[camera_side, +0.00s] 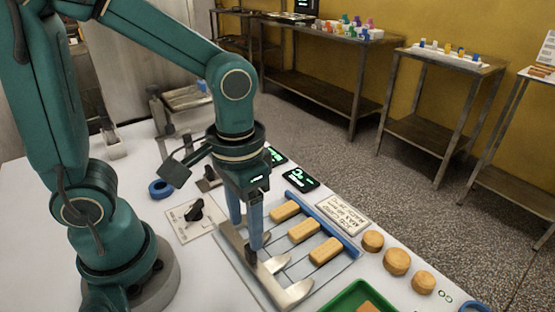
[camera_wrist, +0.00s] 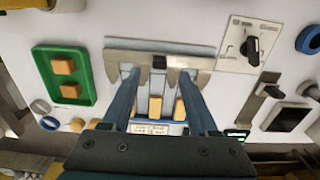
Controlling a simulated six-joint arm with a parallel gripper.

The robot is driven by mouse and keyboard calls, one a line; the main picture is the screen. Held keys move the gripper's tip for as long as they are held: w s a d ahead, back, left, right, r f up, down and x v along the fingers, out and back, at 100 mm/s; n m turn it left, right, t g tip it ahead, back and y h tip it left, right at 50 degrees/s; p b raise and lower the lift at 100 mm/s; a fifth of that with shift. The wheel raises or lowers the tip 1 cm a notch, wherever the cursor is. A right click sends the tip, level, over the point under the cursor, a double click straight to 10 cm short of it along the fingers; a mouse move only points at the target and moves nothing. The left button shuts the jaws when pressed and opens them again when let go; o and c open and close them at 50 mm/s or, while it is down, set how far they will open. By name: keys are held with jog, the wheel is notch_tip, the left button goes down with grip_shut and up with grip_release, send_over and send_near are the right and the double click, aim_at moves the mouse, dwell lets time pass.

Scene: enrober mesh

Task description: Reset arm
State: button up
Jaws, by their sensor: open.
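My gripper (camera_side: 246,240) points down over the mesh area in the side view. In the wrist view its two blue fingers (camera_wrist: 158,78) stand apart with nothing clamped between them. A silvery metal piece (camera_wrist: 125,58) with tapered ends lies across beyond the fingertips; it also shows in the side view (camera_side: 289,295). Whether the fingertips touch it I cannot tell. Several oblong biscuits (camera_side: 303,231) lie in a row on the pale mesh frame with a blue edge bar (camera_side: 338,229), right of the fingers. In the wrist view they show between the fingers (camera_wrist: 155,106), partly hidden.
A knob panel (camera_side: 185,228) and a blue ring (camera_side: 160,189) lie left of the gripper. Two dark displays (camera_side: 301,180) stand behind. Round biscuits (camera_side: 397,261) and a green tray (camera_side: 337,304) are at the right front. The white table's left front is clear.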

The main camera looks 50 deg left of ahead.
jog(key=shift+w+a+r, duration=0.1)
jog(key=shift+w+r, duration=0.1)
jog(key=shift+r, duration=0.1)
jog(key=s+a+r+t, duration=0.2)
jog(key=a+r+t, duration=0.1)
jog(key=r+t, duration=0.2)
jog(key=shift+a+r+t, duration=0.3)
jog(key=shift+a+r, duration=0.1)
jog(key=shift+r, duration=0.3)
dwell(0.8)
